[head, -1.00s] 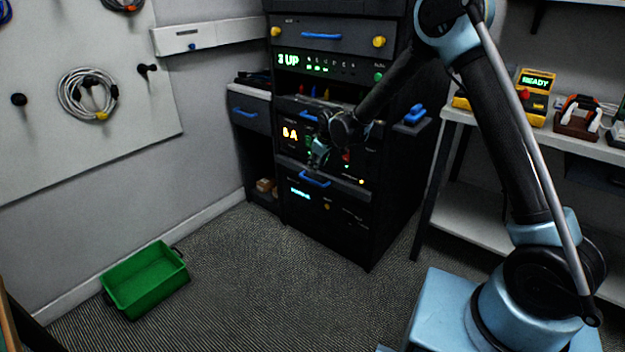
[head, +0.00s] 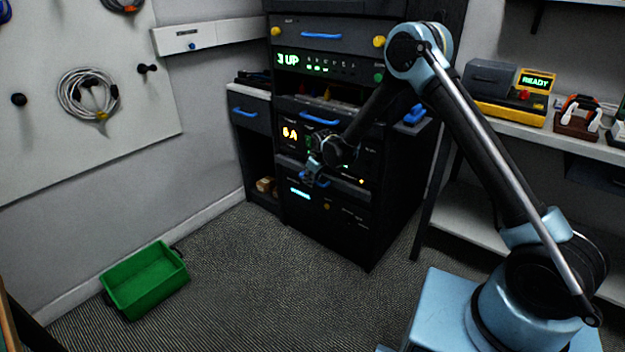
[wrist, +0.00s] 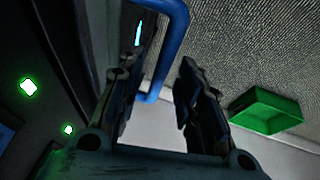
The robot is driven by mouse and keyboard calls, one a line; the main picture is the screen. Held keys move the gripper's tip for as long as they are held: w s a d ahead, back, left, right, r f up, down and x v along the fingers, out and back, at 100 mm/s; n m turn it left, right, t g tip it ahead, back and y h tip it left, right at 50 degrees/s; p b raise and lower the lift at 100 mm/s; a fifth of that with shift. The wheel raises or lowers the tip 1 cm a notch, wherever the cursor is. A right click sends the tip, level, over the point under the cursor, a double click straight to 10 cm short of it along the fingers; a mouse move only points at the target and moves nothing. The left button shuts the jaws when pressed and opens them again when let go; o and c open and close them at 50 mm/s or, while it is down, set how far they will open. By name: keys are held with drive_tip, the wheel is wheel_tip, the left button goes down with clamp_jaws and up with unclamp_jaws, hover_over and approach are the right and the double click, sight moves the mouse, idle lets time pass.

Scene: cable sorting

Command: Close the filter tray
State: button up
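The dark equipment rack (head: 385,210) stands against the back wall. Its lower tray (head: 350,187) juts out a little from the front, below the lit orange display; I cannot read any label naming it the filter tray. In the wrist view a blue handle (wrist: 178,45) lies ahead of the fingertips, near the gap. My gripper (wrist: 160,85) also shows there with its two fingers apart and nothing held between them. Contact with the handle cannot be told.
Above are a middle drawer with a blue handle (head: 319,119) and a top drawer with another blue handle (head: 321,36). A green bin (head: 146,279) sits on the floor at left. A shelf (head: 520,132) stands right of the rack. The carpet between is clear.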

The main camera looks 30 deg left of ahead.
clamp_jaws()
drive_tip(key=shift+w+d, duration=0.2)
drive_tip(key=shift+w, duration=0.8)
drive_tip(key=shift+w+d, duration=0.15)
drive_tip(key=shift+w, duration=0.8)
unclamp_jaws()
drive_tip(key=shift+w, duration=0.1)
drive_tip(key=shift+s+r, duration=0.1)
drive_tip(key=shift+s, duration=0.1)
drive_tip(key=v, duration=0.7)
drive_tip(key=shift+w+r, duration=0.1)
